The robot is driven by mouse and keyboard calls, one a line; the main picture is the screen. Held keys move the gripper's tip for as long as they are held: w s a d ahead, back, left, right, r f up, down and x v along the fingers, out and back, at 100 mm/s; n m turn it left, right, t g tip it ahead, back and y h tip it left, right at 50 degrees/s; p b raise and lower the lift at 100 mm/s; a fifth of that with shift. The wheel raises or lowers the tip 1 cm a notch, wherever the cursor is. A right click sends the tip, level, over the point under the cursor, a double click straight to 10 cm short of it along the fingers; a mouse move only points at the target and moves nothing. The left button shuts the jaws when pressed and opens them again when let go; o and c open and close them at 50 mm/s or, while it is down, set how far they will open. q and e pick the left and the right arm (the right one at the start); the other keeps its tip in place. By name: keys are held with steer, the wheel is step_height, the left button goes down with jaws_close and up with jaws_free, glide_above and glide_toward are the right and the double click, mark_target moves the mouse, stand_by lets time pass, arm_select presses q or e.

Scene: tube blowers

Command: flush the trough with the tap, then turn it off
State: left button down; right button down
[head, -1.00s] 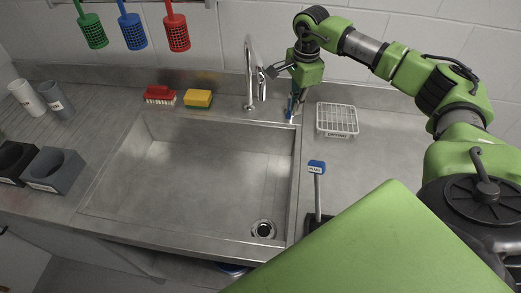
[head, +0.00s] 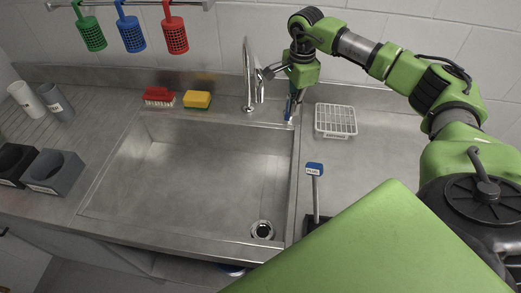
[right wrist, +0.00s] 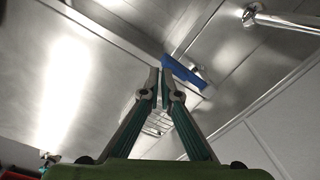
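The steel trough (head: 200,165) has a bare floor, with a round drain (head: 261,230) near its front right corner. A curved chrome spout (head: 248,75) stands at its back edge, and no water stream shows from it. A small blue handle (head: 289,112) sits on the deck right of the spout; it shows larger in the right wrist view (right wrist: 182,72). My right gripper (head: 293,103) points down at this handle. In the right wrist view its fingertips (right wrist: 165,76) are together with nothing between them, close beside the handle; touching is unclear. My left gripper is out of view.
A wire rack (head: 336,120) lies right of the handle. A blue-topped plug lever (head: 314,169) stands right of the trough. A red brush (head: 159,97) and yellow sponge (head: 197,99) lie behind the trough. Dark holders (head: 52,172) and cups (head: 57,101) stand at left.

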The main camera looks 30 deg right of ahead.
steer(key=shift+s+a+r+p, duration=0.1)
steer(key=shift+a+r+p, duration=0.05)
steer(key=shift+r+p, duration=1)
steer(key=shift+s+a+r+p, duration=0.1)
steer(key=shift+r+p, duration=0.75)
steer(key=shift+r, duration=0.5)
